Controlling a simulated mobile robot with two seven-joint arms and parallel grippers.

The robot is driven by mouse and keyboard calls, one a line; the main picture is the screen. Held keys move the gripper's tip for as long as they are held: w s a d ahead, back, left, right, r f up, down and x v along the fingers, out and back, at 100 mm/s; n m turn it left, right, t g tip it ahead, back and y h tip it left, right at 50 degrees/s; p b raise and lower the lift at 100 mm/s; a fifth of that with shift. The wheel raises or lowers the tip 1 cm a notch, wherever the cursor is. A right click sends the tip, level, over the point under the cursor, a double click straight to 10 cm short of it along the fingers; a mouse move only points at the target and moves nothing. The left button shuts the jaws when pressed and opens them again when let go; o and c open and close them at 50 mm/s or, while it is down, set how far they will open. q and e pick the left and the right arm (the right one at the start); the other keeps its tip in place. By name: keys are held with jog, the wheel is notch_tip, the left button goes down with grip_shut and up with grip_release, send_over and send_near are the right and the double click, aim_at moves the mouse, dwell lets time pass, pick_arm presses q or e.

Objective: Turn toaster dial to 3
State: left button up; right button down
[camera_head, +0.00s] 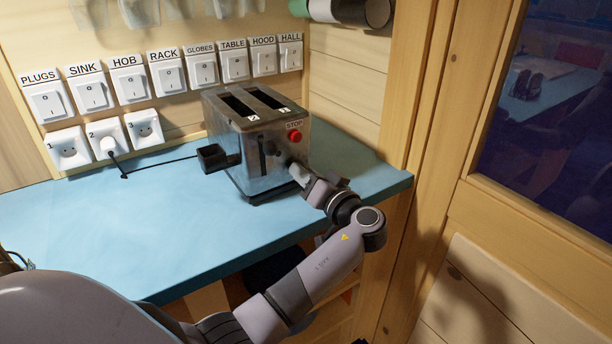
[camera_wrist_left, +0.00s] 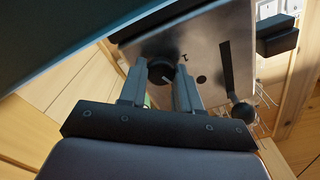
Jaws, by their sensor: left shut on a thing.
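The metal toaster (camera_head: 255,178) stands on the blue counter, with two slots on top and a red STOP button (camera_head: 295,136) on its front. My left gripper (camera_head: 296,168) is at the right part of that front face. In the left wrist view the toaster's face (camera_wrist_left: 208,48) shows the round black dial (camera_wrist_left: 161,69) with a light pointer line. The left gripper's fingers (camera_wrist_left: 160,76) are on either side of the dial and shut on it. A mark shows beside the dial; the number set cannot be read. In the head view the gripper mostly hides the dial. My right gripper is not in view.
Labelled switches (camera_head: 131,88) and sockets (camera_head: 106,141) line the wall behind; a black cord runs from one socket. A black box-shaped part (camera_head: 212,157) sticks out at the toaster's left. The blue counter (camera_head: 120,225) is clear at left. A wooden post (camera_head: 420,110) stands at right.

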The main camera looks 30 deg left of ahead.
pick_arm(q)
jog(key=shift+m, duration=0.8)
jog(key=o, duration=1.1)
jog(key=shift+c, duration=0.2)
jog(key=b+v, duration=0.1)
jog(key=v, duration=0.5)
jog(key=shift+d, duration=0.2)
jog(key=shift+s+d, duration=0.2)
jog(key=shift+d, duration=0.2)
